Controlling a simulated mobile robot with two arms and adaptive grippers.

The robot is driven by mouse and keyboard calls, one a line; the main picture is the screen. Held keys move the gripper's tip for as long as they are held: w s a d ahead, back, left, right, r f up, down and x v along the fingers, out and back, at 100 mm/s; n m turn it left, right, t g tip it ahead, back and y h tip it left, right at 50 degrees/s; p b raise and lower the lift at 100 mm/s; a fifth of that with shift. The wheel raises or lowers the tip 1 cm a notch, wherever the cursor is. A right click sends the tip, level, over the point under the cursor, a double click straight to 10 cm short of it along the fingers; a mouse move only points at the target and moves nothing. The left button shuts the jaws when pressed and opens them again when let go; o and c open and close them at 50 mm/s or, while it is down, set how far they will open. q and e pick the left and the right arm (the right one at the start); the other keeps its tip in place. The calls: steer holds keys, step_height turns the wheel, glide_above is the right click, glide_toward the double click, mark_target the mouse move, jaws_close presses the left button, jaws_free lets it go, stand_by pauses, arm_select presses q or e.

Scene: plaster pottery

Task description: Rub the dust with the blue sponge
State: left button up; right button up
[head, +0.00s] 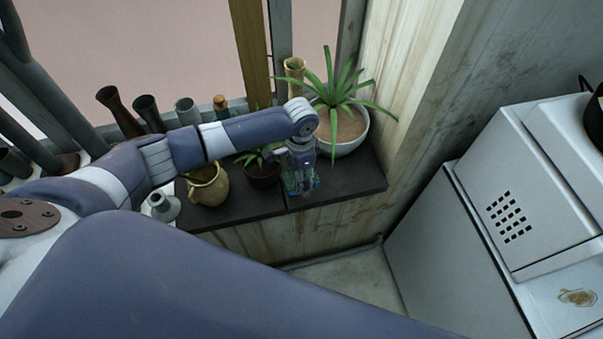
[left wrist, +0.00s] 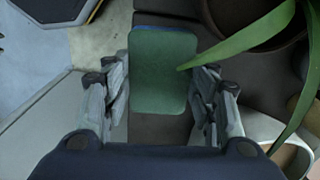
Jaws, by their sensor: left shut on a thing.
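My left gripper (head: 301,186) is over the dark shelf below the window, in front of the potted aloe. In the left wrist view its fingers (left wrist: 160,80) are shut on the sides of the sponge (left wrist: 157,100), whose green face is toward the camera and whose blue layer shows at the top edge. In the head view the sponge is mostly hidden by the gripper; whether it touches the shelf, I cannot tell. A brownish smear (head: 578,298), perhaps the dust, is on the white machine at the lower right. My right gripper is not in view.
The shelf (head: 352,184) holds an aloe in a white bowl (head: 352,146), a yellowish jug (head: 209,188), a small dark plant pot (head: 262,176) and several vases. The white machine (head: 520,215) stands at right. Bare floor (head: 345,278) lies between.

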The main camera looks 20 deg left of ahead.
arm_select(q)
steer(key=shift+r+p, duration=0.85)
steer(key=shift+r, duration=0.3)
